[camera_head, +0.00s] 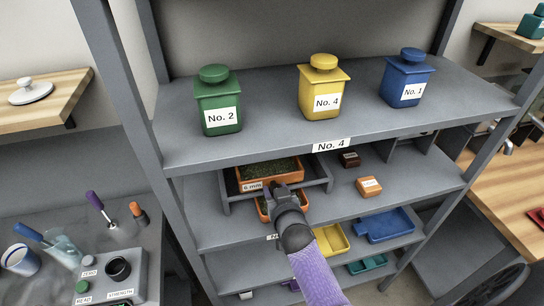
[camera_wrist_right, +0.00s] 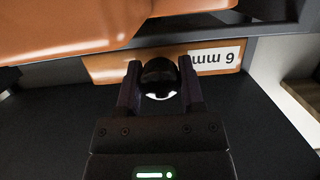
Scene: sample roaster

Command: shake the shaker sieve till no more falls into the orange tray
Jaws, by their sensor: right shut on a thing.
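The shaker sieve (camera_head: 291,178) is an orange box with a "6 mm" label, set in a grey frame on the shelf. Green material lies in it. My right gripper (camera_head: 272,190) is at its front. In the right wrist view, my gripper (camera_wrist_right: 160,85) is shut on a round black knob (camera_wrist_right: 158,70) on the sieve's front (camera_wrist_right: 110,65). The orange tray (camera_head: 263,207) is below the sieve, partly hidden behind my gripper; an orange surface, apparently the tray, also fills the upper left of the wrist view (camera_wrist_right: 60,30). The tray's contents cannot be made out. My left gripper is not in view.
Green (camera_head: 217,92), yellow (camera_head: 322,80) and blue (camera_head: 405,70) canisters stand on the top shelf. A small orange block (camera_head: 369,187) lies right of the sieve frame (camera_head: 318,182). Yellow (camera_head: 331,240) and blue (camera_head: 388,226) trays sit on the shelf below.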

